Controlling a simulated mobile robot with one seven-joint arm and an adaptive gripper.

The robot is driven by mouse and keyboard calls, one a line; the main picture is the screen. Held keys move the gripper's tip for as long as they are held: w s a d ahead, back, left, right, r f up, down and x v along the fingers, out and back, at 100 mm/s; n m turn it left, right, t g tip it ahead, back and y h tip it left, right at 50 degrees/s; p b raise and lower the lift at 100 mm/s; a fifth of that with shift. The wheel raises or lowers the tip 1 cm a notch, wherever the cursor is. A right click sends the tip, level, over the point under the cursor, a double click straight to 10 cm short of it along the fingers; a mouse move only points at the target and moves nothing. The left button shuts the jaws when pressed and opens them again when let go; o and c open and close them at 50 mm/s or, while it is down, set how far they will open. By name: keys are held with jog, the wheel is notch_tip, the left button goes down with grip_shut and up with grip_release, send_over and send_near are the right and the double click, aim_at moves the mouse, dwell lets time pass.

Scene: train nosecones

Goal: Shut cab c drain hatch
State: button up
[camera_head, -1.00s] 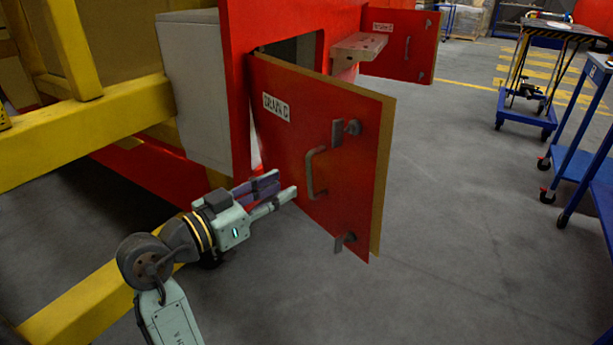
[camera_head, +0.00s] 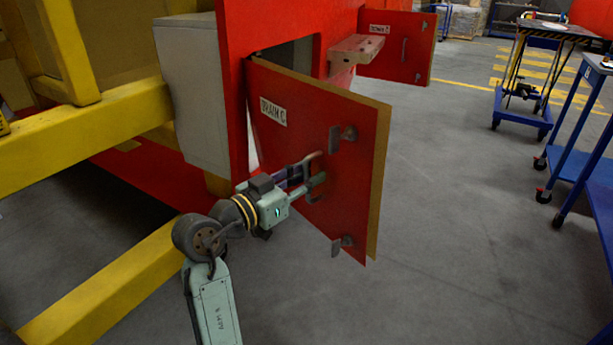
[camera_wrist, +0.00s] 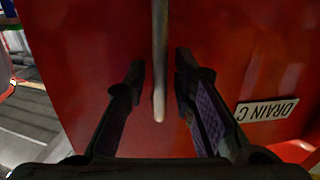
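The cab C drain hatch (camera_head: 285,100) is a red door with a yellowish edge, labelled DRAIN C, standing open from the red cab body. It has two grey latches (camera_head: 342,138) and a grey bar handle (camera_wrist: 160,60). My gripper (camera_head: 316,170) is at the handle, in front of the door face. In the wrist view the handle lies between my two open fingers (camera_wrist: 158,85), with gaps on both sides. The DRAIN C label (camera_wrist: 267,110) shows upside down at the right there. My fingers hide part of the handle in the head view.
A second red hatch (camera_head: 400,45) stands open further back, with a pinkish step block (camera_head: 355,48) before it. Yellow beams (camera_head: 90,130) run at the left. Blue carts (camera_head: 570,150) stand at the right. The grey floor between is clear.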

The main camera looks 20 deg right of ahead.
grip_shut()
dwell(0.6)
